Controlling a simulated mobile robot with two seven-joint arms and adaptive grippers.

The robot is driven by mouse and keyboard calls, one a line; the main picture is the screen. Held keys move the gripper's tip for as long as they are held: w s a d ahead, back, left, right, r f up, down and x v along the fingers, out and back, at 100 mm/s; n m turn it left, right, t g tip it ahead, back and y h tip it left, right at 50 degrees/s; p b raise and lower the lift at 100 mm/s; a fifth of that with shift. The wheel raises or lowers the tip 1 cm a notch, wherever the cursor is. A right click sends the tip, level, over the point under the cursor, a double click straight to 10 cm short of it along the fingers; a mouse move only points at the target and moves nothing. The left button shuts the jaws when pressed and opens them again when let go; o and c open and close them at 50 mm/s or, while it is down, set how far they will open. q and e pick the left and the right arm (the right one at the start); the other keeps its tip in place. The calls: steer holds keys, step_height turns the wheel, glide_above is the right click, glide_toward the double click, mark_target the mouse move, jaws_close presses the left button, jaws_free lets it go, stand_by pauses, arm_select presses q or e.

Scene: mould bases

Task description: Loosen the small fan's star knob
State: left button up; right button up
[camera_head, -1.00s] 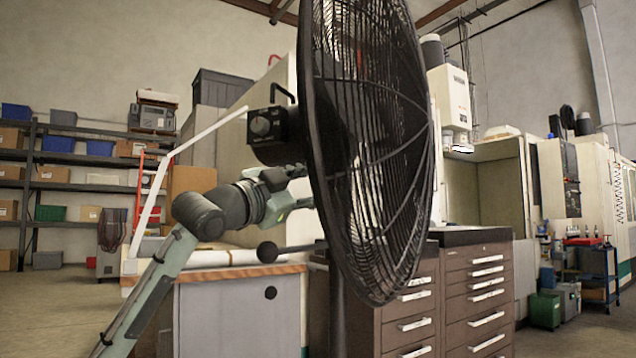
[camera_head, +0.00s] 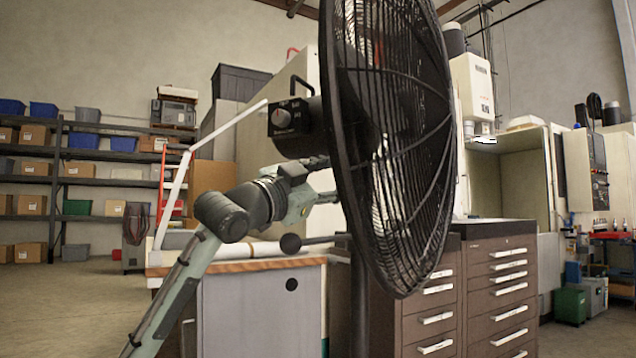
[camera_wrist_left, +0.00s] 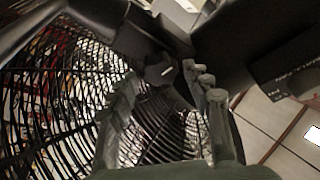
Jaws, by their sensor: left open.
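The black fan (camera_head: 395,120) stands at the centre of the head view, seen from the side, with its motor box (camera_head: 308,118) and a grey dial on the left. A black knob (camera_wrist_left: 160,72) with a light mark shows in the left wrist view, apparently the star knob. It lies between and just beyond the fingertips of my left gripper (camera_wrist_left: 165,95). My left gripper (camera_head: 325,180) is open below the motor box, its tips partly behind the fan guard. I cannot tell whether the fingers touch the knob. My right gripper is not in view.
A black ball-ended rod (camera_head: 290,243) is below my left gripper. A workbench (camera_head: 262,305) and brown drawer cabinets (camera_head: 497,285) stand close behind the fan. Shelves with bins (camera_head: 85,180) are at the far left; open floor lies before them.

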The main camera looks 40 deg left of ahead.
arm_select(q)
steer(key=v, duration=1.1)
stand_by(0.3)
